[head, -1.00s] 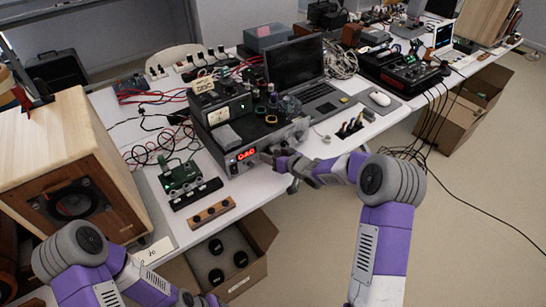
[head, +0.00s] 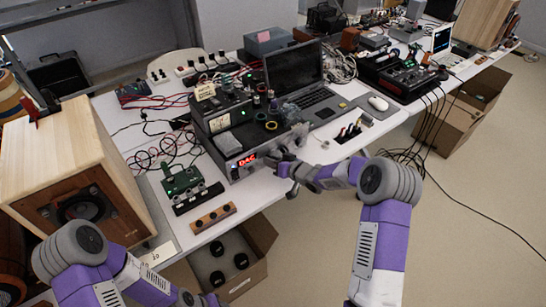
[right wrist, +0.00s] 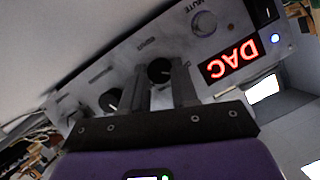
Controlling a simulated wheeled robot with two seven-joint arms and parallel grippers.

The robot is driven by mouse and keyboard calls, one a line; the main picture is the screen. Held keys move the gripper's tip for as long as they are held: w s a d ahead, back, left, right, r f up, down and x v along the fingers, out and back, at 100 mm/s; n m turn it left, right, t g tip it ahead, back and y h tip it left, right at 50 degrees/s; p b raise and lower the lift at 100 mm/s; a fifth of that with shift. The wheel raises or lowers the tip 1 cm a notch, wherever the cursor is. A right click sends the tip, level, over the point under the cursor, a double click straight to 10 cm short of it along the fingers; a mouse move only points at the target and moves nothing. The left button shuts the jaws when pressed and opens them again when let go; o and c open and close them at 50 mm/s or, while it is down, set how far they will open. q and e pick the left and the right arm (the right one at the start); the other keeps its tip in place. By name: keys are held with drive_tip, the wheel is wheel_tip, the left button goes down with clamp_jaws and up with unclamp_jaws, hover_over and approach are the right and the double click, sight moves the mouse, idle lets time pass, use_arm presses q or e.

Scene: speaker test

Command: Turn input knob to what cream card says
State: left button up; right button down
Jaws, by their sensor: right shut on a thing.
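The silver unit (head: 296,141) stands on the bench, with its front panel (right wrist: 118,72) filling the right wrist view. Its red display (head: 247,159) reads DAC, and it shows upside down in the right wrist view (right wrist: 231,60). My right gripper (head: 277,160) is at the panel beside the display. In the right wrist view its fingers (right wrist: 160,92) are shut on a black knob (right wrist: 159,68). A small cream card (head: 205,91) stands on top of the stacked gear; its lettering is too small to read. My left gripper (head: 192,298) is low at the bottom edge, its jaws unclear.
Another black knob (right wrist: 110,100) and a silver MUTE knob (right wrist: 204,23) are on the same panel. A green circuit board (head: 181,181) and a wooden strip with knobs (head: 213,217) lie left of the unit. A laptop (head: 295,75) is behind. A wooden speaker (head: 60,150) stands at left.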

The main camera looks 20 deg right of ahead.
drive_tip(key=m+y+p, duration=0.1)
drive_tip(key=m+p, duration=0.1)
drive_tip(key=p, duration=0.2)
drive_tip(key=shift+d+r, duration=0.1)
drive_tip(key=shift+d, duration=0.05)
drive_tip(key=shift+m+y+p, duration=0.5)
drive_tip(key=shift+p, duration=0.1)
drive_tip(key=shift+f+m+y, duration=0.3)
drive_tip(key=shift+m+y, duration=0.1)
drive_tip(key=shift+m, duration=0.4)
drive_tip(key=c, duration=0.9)
unclamp_jaws()
drive_tip(key=shift+o, duration=0.2)
drive_tip(key=shift+d, duration=0.1)
drive_tip(key=p+v, duration=0.1)
drive_tip(key=v, duration=0.6)
drive_tip(key=shift+s+d+p, duration=0.15)
drive_tip(key=shift+p, duration=0.2)
